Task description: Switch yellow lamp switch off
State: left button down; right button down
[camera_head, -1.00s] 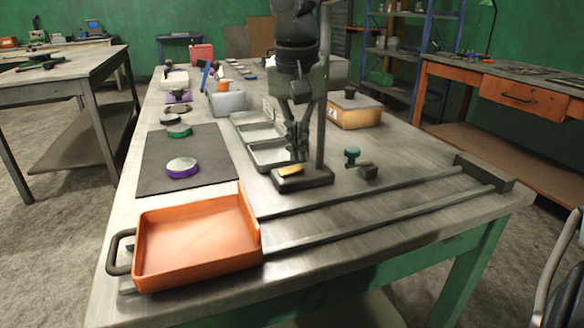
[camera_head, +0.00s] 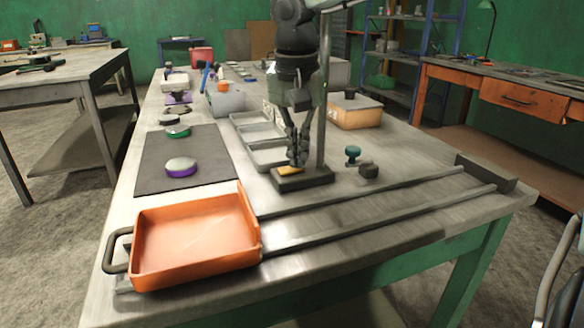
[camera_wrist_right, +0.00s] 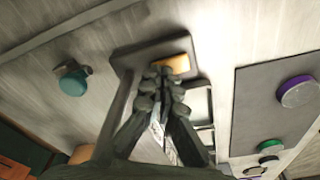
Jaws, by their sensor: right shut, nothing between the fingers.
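The yellow lamp switch (camera_head: 290,170) is a small yellow rocker on the dark base (camera_head: 316,179) of a lamp whose post (camera_head: 322,100) rises beside my arm. My right gripper (camera_head: 297,163) points down over the base, fingers shut and empty, with its tips at the switch. In the right wrist view the fingertips (camera_wrist_right: 160,72) lie right at the near edge of the yellow switch (camera_wrist_right: 174,64); whether they touch it I cannot tell. The lamp's head is out of view. My left gripper is not in view.
An orange tray (camera_head: 195,276) sits on two rails at the bench front. A teal knob (camera_head: 352,154) stands right of the base. Metal trays (camera_head: 246,121) lie behind, and a dark mat (camera_head: 150,183) with round pucks lies left.

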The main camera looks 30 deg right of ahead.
jog(key=shift+f, duration=0.2)
jog(key=shift+r, duration=0.1)
jog(key=shift+r+p, duration=2.65)
jog(key=shift+r, duration=0.9)
jog(key=shift+f, duration=0.1)
